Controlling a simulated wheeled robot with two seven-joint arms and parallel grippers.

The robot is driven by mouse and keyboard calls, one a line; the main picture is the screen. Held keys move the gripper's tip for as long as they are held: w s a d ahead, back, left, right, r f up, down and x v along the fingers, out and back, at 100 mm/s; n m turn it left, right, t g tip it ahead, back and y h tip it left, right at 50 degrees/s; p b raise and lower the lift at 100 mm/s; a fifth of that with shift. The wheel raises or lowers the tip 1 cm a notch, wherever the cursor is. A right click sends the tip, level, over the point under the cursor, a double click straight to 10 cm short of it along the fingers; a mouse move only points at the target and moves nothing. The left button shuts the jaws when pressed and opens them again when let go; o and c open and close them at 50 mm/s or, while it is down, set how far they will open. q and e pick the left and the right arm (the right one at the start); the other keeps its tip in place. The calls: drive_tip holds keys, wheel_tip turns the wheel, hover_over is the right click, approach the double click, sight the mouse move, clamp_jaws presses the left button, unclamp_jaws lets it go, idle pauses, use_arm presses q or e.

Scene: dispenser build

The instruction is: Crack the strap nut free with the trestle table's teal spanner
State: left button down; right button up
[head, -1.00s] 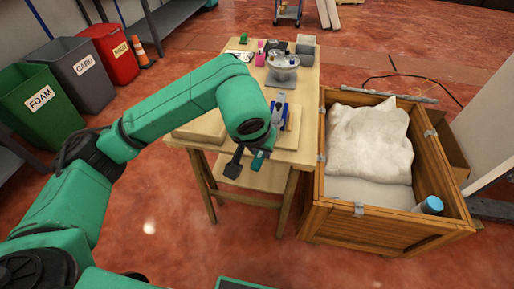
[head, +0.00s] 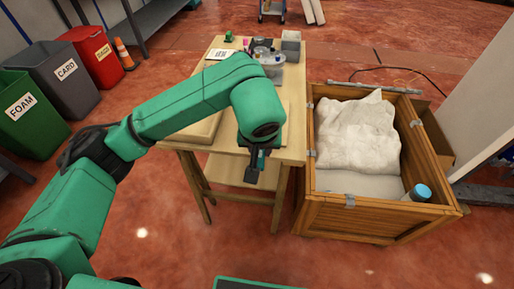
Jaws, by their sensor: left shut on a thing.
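My left gripper (head: 256,172) hangs over the front edge of the trestle table (head: 290,153), pointing down. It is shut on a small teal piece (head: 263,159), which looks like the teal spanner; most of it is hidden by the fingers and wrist. The open wooden crate (head: 375,218) stands on the floor to the right of the table, apart from the gripper. Metal clips (head: 350,200) show on its rim. I cannot make out the strap nut. My right gripper is not in view.
White padding (head: 358,135) and a blue-capped cylinder (head: 418,193) are in the crate. A clear bowl (head: 270,57) and small items stand at the table's back. Green, grey and red bins stand at left.

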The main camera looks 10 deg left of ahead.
use_arm(q)
drive_tip(key=shift+w+d+n+y, duration=0.1)
drive_tip(key=shift+d+n+y, duration=0.2)
drive_tip(key=shift+d+n, duration=0.55)
drive_tip(key=shift+d, duration=0.15)
drive_tip(key=shift+w+d+n+y, duration=0.2)
drive_tip(key=shift+d+n, duration=0.35)
drive_tip(key=shift+d, duration=0.05)
drive_tip(key=shift+w+d+n+y, duration=0.2)
drive_tip(key=shift+d+n, duration=0.3)
drive_tip(key=shift+d, duration=0.05)
drive_tip(key=shift+w+d+n, duration=0.3)
drive_tip(key=shift+d+n, duration=0.2)
drive_tip(key=shift+n, duration=0.1)
drive_tip(key=shift+g, duration=0.3)
